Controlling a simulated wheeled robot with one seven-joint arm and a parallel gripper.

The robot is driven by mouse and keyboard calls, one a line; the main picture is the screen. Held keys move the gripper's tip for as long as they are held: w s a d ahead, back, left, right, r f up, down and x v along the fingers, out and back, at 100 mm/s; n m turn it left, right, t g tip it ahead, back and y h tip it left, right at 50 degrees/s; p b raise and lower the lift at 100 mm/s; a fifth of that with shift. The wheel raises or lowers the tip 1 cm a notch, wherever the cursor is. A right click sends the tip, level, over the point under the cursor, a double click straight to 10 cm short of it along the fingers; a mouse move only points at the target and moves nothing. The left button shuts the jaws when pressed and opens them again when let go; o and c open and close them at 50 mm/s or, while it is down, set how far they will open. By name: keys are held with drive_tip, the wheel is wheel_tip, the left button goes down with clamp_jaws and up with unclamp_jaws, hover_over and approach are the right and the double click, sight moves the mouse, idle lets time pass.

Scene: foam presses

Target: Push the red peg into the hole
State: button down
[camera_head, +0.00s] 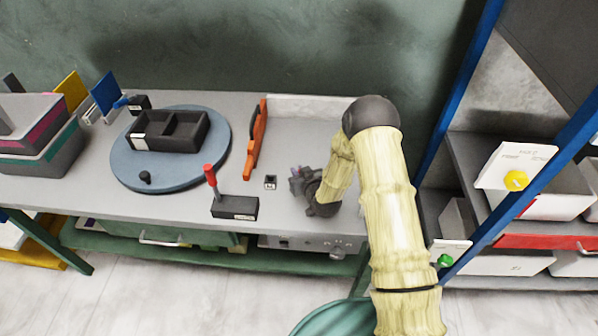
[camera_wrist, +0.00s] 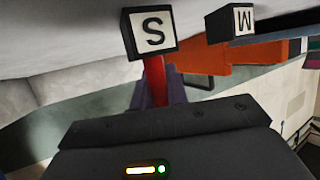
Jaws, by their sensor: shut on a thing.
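My gripper (camera_head: 297,182) is low over the right part of the grey table, with its fingers small and hard to make out from the head. In the wrist view the purple fingers (camera_wrist: 175,88) are shut on a red peg (camera_wrist: 155,78). A black cube with a white S label (camera_wrist: 150,32) is at the far end of this peg; I cannot tell whether they are joined. Left of my gripper, a red-topped upright peg (camera_head: 211,176) rises from a black block (camera_head: 236,208) with a white label. No hole is clearly visible.
A small black cube (camera_head: 270,182) stands just left of my gripper. An orange piece (camera_head: 257,138) stands behind it. Grey bins (camera_head: 45,140) stand far left.

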drive_tip(key=shift+f, duration=0.25)
drive_tip(key=c, duration=1.3)
unclamp_jaws()
drive_tip(key=v, duration=1.7)
drive_tip(key=shift+s+d, duration=0.2)
drive_tip(key=shift+w+r, duration=0.1)
drive_tip(key=s+d+r+m+g+h, duration=0.25)
drive_tip(key=d+r+g+h, duration=0.2)
drive_tip(key=d+r, duration=0.3)
drive_tip(key=s+d+r+m+g, duration=0.1)
drive_tip(key=s+d+r+g, duration=0.1)
drive_tip(key=s, duration=0.3)
drive_tip(key=s+d+r+m+g+h, duration=0.1)
drive_tip(key=s+d+r+g, duration=0.1)
drive_tip(key=s, duration=0.4)
wheel_tip(320, 180, up, 2)
drive_tip(key=shift+s+r+g, duration=0.25)
drive_tip(key=shift+s+g, duration=0.1)
drive_tip(key=shift+g, duration=0.2)
